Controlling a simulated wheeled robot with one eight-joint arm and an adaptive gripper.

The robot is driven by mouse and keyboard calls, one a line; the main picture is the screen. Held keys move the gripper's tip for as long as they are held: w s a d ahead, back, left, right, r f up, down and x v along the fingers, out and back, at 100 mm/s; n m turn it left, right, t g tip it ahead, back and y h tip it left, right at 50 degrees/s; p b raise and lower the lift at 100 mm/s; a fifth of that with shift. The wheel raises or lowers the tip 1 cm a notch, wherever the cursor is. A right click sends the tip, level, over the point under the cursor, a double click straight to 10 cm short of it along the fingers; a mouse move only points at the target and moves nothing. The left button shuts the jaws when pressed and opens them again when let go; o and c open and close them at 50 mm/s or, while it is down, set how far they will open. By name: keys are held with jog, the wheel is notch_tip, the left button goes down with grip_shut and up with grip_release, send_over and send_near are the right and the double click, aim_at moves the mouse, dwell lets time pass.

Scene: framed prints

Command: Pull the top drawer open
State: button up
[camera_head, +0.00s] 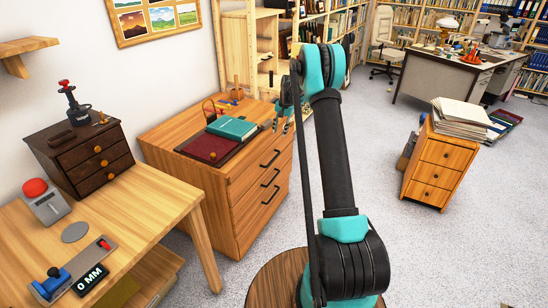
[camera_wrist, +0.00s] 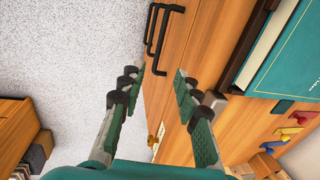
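A light wooden cabinet (camera_head: 205,196) stands left of centre in the head view, with several black bar handles down its front. Its top drawer handle (camera_head: 270,158) is in view, and the drawer front looks flush. My gripper (camera_head: 284,110) is above and beyond the front edge of the cabinet, partly hidden by my arm. In the wrist view my gripper (camera_wrist: 159,82) is open and empty, its two fingers apart before the wooden front (camera_wrist: 185,45). Black handles (camera_wrist: 163,42) lie ahead of the fingertips, apart from them.
A teal book (camera_head: 232,128) and a dark red tray (camera_head: 210,148) lie on the cabinet top. A dark small chest (camera_head: 82,158) stands on a wooden desk (camera_head: 130,215) at left. A drawer unit (camera_head: 440,165) with papers stands at right. The floor (camera_head: 470,240) is clear.

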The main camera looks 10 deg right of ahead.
aim_at(274, 159)
jog(key=a+f, duration=0.1)
jog(key=f, duration=0.4)
jog(key=w+f, duration=0.1)
jog(key=f, duration=0.5)
jog(key=w+a+f, duration=0.1)
jog(key=f, duration=0.5)
jog(key=shift+w+a+f, duration=0.1)
jog(key=shift+a+f, duration=0.15)
jog(key=shift+a, duration=0.1)
grip_shut()
